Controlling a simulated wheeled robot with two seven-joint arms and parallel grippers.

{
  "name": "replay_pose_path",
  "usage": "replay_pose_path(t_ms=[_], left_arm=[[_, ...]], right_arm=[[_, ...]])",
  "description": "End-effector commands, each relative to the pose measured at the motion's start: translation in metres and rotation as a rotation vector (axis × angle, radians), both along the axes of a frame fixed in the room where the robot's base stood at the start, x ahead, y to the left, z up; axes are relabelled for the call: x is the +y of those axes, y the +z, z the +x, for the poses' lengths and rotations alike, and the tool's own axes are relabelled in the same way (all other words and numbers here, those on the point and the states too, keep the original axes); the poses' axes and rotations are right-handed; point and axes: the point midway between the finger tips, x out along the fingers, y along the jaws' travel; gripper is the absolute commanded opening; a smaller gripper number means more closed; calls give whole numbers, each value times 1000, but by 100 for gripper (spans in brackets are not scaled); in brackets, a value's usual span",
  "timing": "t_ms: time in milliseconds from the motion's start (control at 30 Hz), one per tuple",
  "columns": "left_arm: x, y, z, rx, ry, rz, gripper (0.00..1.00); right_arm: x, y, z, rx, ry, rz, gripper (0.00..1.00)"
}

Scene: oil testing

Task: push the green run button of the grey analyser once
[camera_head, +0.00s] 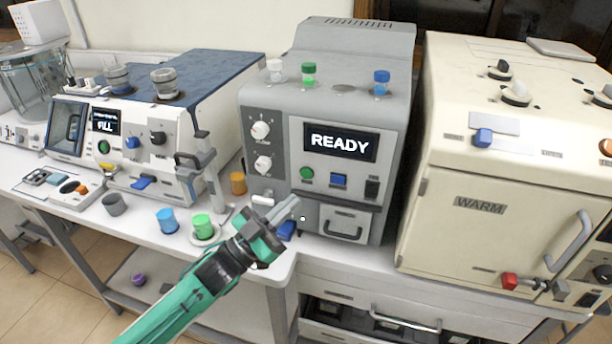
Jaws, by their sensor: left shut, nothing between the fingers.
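The grey analyser (285,105) stands in the middle of the bench, and its screen (341,141) reads READY. My left gripper (290,203) is shut and empty. In the picture its tips are a little below and left of the green button, and I see no contact with it. The depth gap between tips and panel is hard to judge. My right gripper is not in view.
A white machine with a FILL screen (106,122) stands left, a cream oven marked WARM (480,206) right. Blue (167,221) and green (202,226) cups stand on the bench left of my gripper. A blue item (287,230) lies just behind the gripper.

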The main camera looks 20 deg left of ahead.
Motion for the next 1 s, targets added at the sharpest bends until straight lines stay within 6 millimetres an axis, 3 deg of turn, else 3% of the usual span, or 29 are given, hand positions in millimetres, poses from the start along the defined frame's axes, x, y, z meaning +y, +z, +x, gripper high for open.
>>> replay_pose_path(t_ms=[200, 400, 1000], left_arm=[[-1, -1, 32, -2, 1, 1, 0], [-1, 0, 52, -1, 2, 1, 0], [-2, 0, 59, 0, 1, 0, 0]], right_arm=[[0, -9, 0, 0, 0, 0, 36], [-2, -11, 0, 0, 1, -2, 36], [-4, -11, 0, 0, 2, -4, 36]])
